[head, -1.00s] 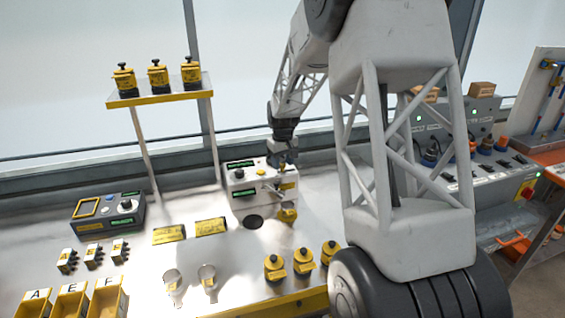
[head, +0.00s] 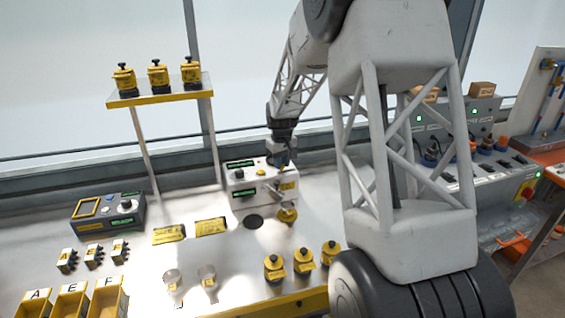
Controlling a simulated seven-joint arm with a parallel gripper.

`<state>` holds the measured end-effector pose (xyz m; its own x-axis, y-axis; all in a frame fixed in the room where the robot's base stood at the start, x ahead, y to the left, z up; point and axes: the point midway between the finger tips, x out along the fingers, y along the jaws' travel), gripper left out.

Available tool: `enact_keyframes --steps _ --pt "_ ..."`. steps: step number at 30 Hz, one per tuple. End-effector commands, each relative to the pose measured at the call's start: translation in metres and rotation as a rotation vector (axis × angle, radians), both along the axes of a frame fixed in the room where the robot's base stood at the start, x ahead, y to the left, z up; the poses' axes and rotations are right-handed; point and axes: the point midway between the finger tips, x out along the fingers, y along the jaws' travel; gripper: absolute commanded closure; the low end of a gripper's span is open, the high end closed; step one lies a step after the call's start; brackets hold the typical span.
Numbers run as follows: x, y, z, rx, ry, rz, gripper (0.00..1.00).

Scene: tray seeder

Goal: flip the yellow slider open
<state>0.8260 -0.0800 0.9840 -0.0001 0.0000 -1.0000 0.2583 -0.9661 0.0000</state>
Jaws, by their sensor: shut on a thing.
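A white dosing box (head: 245,187) with green displays and a yellow button stands at the back middle of the bench. My gripper (head: 284,164) points down at the upper right of this box, with its jaws shut. What they hold is small and mostly hidden by the fingers; it appears to be the yellow slider, whose position I cannot make out. A yellow label plate (head: 289,186) shows on the box's front right, beside a grey lever. A yellow cup-like part (head: 287,215) sits below it, in front of the box.
A shelf (head: 160,97) with several yellow-black jars stands at the back left. A dark control unit (head: 108,213), yellow bins (head: 72,300), two clear funnels and several yellow jars (head: 303,262) occupy the bench. My arm covers much of the right side.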

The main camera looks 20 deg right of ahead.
Motion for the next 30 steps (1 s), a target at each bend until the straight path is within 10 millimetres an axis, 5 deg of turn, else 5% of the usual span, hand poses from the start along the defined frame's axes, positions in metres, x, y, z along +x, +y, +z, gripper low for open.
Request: enact_keyframes --steps 11,12,17,30 --pt "0.0001 0.0052 0.0007 0.001 0.0 0.001 1.0" --pt "0.0 0.0054 0.0007 0.001 0.0 0.001 0.74" --pt "0.0 0.0049 0.0005 0.001 0.0 0.001 0.52" --pt "0.0003 0.0039 0.0063 0.0 -0.001 0.0 0.52"
